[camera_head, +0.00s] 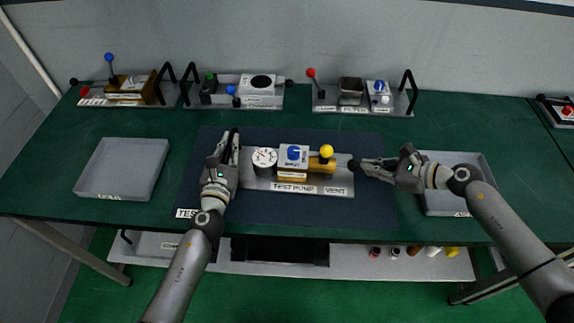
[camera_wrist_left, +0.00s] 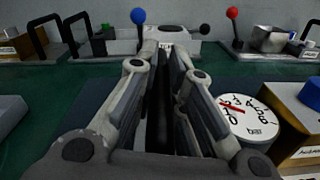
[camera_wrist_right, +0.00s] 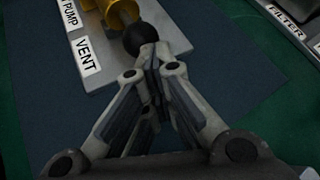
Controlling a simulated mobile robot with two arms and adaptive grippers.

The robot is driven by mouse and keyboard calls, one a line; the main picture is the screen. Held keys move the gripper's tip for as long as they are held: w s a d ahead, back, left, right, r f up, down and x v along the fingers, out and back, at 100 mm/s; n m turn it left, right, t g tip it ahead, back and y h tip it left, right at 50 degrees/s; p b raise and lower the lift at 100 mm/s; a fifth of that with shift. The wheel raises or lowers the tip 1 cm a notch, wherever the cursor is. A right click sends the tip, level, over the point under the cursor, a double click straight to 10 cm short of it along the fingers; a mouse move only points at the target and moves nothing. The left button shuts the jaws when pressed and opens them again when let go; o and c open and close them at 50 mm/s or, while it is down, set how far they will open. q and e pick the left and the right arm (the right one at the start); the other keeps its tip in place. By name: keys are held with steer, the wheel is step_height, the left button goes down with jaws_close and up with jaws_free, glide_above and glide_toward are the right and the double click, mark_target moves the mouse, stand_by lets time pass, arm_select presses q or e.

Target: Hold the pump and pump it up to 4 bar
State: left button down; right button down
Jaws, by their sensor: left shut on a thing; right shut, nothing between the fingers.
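The test pump unit (camera_head: 325,188) is a grey plate on the dark mat, with a white gauge (camera_head: 265,161), a blue knob (camera_head: 293,152), a yellow knob (camera_head: 326,151), a brass cylinder (camera_head: 322,165) and a black ball (camera_head: 354,164) at its right end. My left gripper (camera_head: 231,150) is shut on the black handle (camera_wrist_left: 162,105) at the plate's left end. In the left wrist view the gauge's red needle (camera_wrist_left: 233,107) points to the low numbers, exact value unclear. My right gripper (camera_head: 366,165) is shut and empty, its tips at the black ball (camera_wrist_right: 139,40); contact is unclear.
A grey tray (camera_head: 124,169) stands at left; another tray (camera_head: 441,207) lies partly behind my right arm. Three units (camera_head: 126,90) (camera_head: 235,91) (camera_head: 362,97) with handles and levers line the back of the green table. The mat's front strip is clear.

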steer(key=shift+s+a+f, duration=0.1)
steer(key=shift+a, duration=0.1)
steer(key=shift+a, duration=0.7)
steer(key=shift+s+d+f, duration=0.1)
steer(key=shift+d, duration=2.95)
